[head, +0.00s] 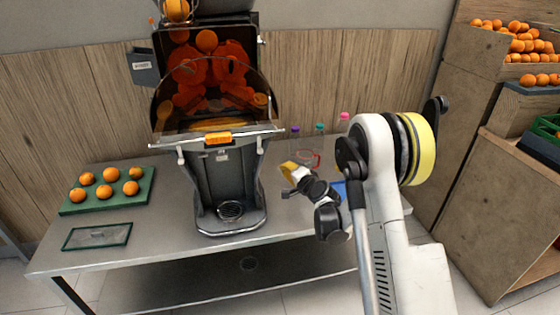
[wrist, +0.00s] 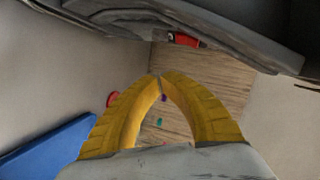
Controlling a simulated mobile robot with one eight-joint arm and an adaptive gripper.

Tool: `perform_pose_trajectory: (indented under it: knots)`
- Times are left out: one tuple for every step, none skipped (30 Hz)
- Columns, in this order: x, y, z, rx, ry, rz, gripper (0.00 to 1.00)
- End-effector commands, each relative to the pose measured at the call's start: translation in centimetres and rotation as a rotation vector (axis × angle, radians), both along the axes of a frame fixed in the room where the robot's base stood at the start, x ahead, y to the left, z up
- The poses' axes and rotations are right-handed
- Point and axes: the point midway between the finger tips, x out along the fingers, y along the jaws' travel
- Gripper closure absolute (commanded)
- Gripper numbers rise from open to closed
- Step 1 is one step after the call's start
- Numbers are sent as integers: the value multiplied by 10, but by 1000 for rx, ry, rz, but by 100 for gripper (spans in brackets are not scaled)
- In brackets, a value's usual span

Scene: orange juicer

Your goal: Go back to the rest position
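My gripper (head: 289,168) is over the right part of the metal table (head: 180,175), just right of the orange juicer (head: 232,180). In the wrist view its yellow fingers (wrist: 160,78) arch together and their tips meet with nothing between them. My arm is folded in front of the table's right end in the head view. The juicer stands upright with its clear front cover and an orange handle. In the wrist view a dark part, probably of the juicer, spans the top.
A green tray (head: 112,203) of several oranges and a dark-framed flat panel (head: 97,236) lie at left. Bottles with coloured caps (head: 319,128) and a red-handled clear container (head: 315,160) stand behind my gripper. A blue item (head: 340,188) is partly hidden. Orange crates stand right.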

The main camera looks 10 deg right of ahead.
Motion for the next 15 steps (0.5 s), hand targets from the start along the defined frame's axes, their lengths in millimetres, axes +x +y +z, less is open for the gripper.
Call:
perform_pose_trajectory:
  knots:
    - [-4, -1, 1, 0, 0, 0, 100]
    - [-5, -1, 1, 0, 0, 0, 100]
    - [-7, -1, 0, 0, 0, 0, 100]
    - [-7, -2, 0, 0, 0, 0, 100]
    - [-8, -2, 0, 0, -1, 0, 100]
    - [-8, -2, 0, 0, -1, 0, 100]
    - [-8, -2, 0, 0, -1, 0, 100]
    - [-8, -2, 0, 0, -1, 0, 100]
    - [-8, -2, 0, 0, -1, 0, 100]
    - [-8, -2, 0, 0, -1, 0, 100]
    - [-8, -2, 0, 0, -1, 0, 100]
    - [-8, -2, 0, 0, -1, 0, 100]
    - [-8, -2, 0, -1, 0, 0, 100]
    - [-8, -1, 1, -2, 0, 1, 100]
    - [-9, -1, 4, -8, 2, 4, 100]
